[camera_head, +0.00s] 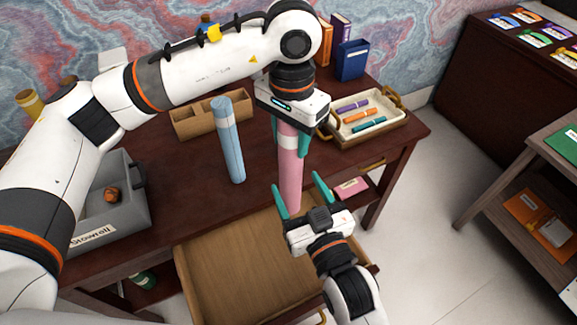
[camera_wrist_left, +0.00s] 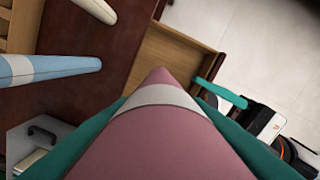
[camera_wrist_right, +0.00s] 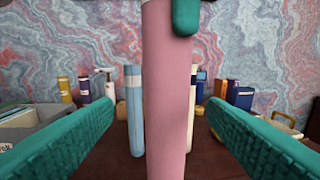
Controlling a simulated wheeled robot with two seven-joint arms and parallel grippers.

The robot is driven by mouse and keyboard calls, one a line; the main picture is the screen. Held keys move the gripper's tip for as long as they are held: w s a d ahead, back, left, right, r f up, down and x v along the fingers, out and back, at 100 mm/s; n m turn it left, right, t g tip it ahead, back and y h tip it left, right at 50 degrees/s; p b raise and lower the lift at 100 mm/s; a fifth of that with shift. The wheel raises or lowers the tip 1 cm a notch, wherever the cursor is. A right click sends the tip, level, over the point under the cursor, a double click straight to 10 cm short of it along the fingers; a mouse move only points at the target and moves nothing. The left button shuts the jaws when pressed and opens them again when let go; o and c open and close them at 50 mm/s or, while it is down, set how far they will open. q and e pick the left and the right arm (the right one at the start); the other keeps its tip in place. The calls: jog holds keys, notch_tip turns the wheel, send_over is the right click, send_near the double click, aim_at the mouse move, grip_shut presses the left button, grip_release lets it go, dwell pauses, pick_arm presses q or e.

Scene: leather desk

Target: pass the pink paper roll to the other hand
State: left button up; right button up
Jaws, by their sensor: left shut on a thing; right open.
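The pink paper roll (camera_head: 291,178) hangs upright below my left gripper (camera_head: 291,138), which is shut on its upper part near a pale band. The roll also fills the left wrist view (camera_wrist_left: 160,135). My right gripper (camera_head: 305,196) is open, below and in front of the left one, with its fingers pointing toward the roll's lower part. In the right wrist view the roll (camera_wrist_right: 167,95) stands between and beyond the two teal fingers. I cannot tell from the views whether either finger touches it. A left gripper fingertip (camera_wrist_right: 186,15) shows at the top of that view.
A blue roll (camera_head: 228,140) stands upright on the dark desk (camera_head: 185,205) to the left. An open wooden drawer (camera_head: 235,265) lies below. A tray with markers (camera_head: 362,116) sits at the back right, and a grey bin (camera_head: 125,215) at the left.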

aim_at(283, 162)
jog(key=x, duration=0.7)
jog(key=shift+w+a, duration=0.15)
jog(key=shift+w, duration=0.2)
jog(key=shift+s, duration=0.1)
jog(key=c, duration=1.2)
pick_arm(q)
jog(key=o, duration=1.4)
pick_arm(e)
jog(key=shift+o, duration=0.2)
pick_arm(q)
jog(key=shift+o, duration=0.2)
jog(key=shift+r, duration=0.15)
